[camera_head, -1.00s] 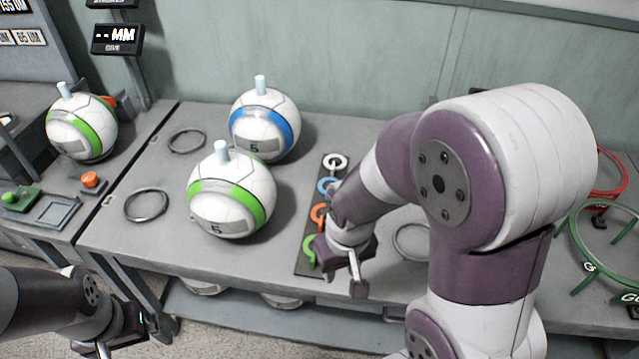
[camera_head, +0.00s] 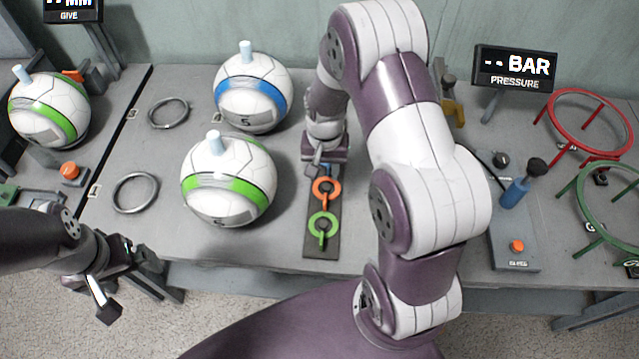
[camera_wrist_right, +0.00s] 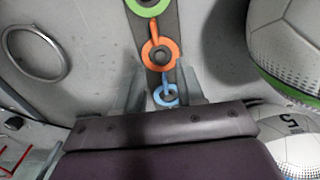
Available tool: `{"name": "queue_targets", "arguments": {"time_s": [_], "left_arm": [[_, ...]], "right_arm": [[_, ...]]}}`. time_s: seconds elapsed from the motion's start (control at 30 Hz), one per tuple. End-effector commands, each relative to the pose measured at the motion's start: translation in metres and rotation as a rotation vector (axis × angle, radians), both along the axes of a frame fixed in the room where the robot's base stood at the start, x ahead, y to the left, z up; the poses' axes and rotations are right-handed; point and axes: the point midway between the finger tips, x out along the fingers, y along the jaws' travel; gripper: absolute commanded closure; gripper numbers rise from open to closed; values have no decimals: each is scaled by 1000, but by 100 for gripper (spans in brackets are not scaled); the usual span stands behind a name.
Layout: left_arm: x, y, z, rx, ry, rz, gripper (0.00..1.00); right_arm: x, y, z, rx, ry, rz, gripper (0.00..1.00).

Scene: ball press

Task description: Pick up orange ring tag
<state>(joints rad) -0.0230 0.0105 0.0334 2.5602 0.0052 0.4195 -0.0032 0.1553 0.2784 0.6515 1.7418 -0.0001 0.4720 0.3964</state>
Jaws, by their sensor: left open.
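The orange ring tag (camera_head: 317,190) lies flat on a dark strip (camera_head: 322,247) on the table, around a dark peg. It also shows in the right wrist view (camera_wrist_right: 147,50). A green ring tag (camera_head: 313,229) lies in front of it. A blue ring tag (camera_wrist_right: 160,97) lies behind it, mostly hidden in the head view by my right gripper. My right gripper (camera_head: 317,165) is above the strip just behind the orange tag. In the wrist view its fingers (camera_wrist_right: 160,90) are apart on either side of the blue tag, holding nothing visible. My left gripper (camera_head: 128,282) is open and empty at the table's front left.
Two balls, one blue-banded (camera_head: 252,72) and one green-banded (camera_head: 265,185), stand left of the strip. Empty grey rings (camera_head: 118,207) lie further left. A pressure station (camera_head: 515,235) and red (camera_head: 548,105) and green (camera_head: 580,190) hoops stand to the right.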

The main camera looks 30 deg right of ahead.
Motion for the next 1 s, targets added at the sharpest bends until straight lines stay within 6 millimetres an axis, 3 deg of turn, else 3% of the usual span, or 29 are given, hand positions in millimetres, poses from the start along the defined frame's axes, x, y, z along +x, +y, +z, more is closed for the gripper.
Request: {"name": "queue_targets", "arguments": {"time_s": [0.1,0.27,0.5,0.77,0.8,0.9,1.0], "left_arm": [[0,0,-1,0,0,0,0],[0,0,-1,0,0,0,0],[0,0,2,0,0,0,0],[0,0,1,0,0,0,0],[0,0,1,0,0,0,0],[0,0,1,0,0,0,0],[0,0,1,0,0,0,0]], "right_arm": [[-1,0,-27,1,3,1,62],[-1,0,-45,0,0,1,62],[-8,1,-87,1,1,1,62],[-7,1,-95,0,-2,1,62],[-7,1,-95,0,-2,1,65],[-7,1,-95,0,-2,2,98],[-7,1,-95,0,-2,2,100]]}}
